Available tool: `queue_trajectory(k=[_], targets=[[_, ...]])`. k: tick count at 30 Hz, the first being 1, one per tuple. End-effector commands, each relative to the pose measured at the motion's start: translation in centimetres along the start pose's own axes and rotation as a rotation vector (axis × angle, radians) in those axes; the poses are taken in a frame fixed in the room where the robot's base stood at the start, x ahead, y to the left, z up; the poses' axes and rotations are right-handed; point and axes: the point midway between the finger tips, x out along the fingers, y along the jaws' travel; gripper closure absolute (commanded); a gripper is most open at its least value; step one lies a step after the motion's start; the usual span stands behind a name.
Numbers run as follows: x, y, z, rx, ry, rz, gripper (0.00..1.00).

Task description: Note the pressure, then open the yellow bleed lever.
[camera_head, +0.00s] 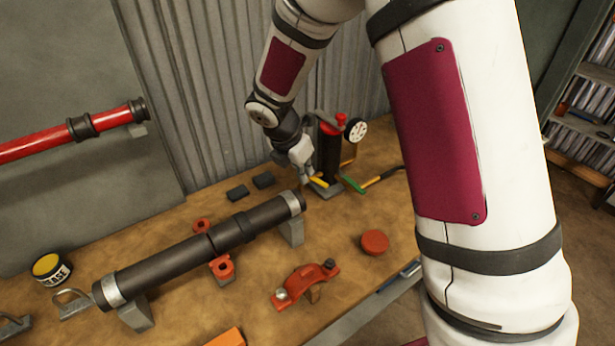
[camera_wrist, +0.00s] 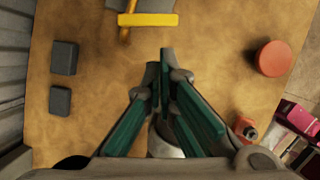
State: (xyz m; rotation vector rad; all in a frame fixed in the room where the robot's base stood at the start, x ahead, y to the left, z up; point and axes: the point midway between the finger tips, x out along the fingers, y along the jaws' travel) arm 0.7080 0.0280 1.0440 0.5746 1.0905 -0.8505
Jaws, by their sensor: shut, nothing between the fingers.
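The yellow bleed lever (camera_head: 319,183) sits low beside a dark upright cylinder with a red top (camera_head: 329,150) at the back of the bench. In the wrist view the yellow lever (camera_wrist: 148,19) is a crosswise bar at the top, ahead of my fingertips. A round white pressure gauge (camera_head: 356,130) stands right of the cylinder; its reading is too small to make out. My gripper (camera_head: 307,178) is just left of the lever, and its fingers are shut and empty. In the wrist view a gap shows between my gripper (camera_wrist: 161,64) and the lever.
A long dark pipe (camera_head: 180,255) on supports lies across the bench in front. Two black blocks (camera_head: 263,180) lie left of my gripper. A red cap (camera_head: 374,242), an orange clamp (camera_head: 303,284) and a green-ended tool (camera_head: 372,180) lie to the right. A grease tin (camera_head: 51,269) stands far left.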

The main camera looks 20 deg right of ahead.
Motion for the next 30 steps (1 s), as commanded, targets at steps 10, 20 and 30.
queue_trajectory(k=[10, 20, 30], targets=[[5.9, -0.2, -0.1, 0.002, 0.002, -0.003, 1.00], [8.1, -0.1, 0.0, 0.003, 0.001, -0.001, 1.00], [8.1, -0.1, 0.0, 0.003, 0.001, -0.001, 1.00]])
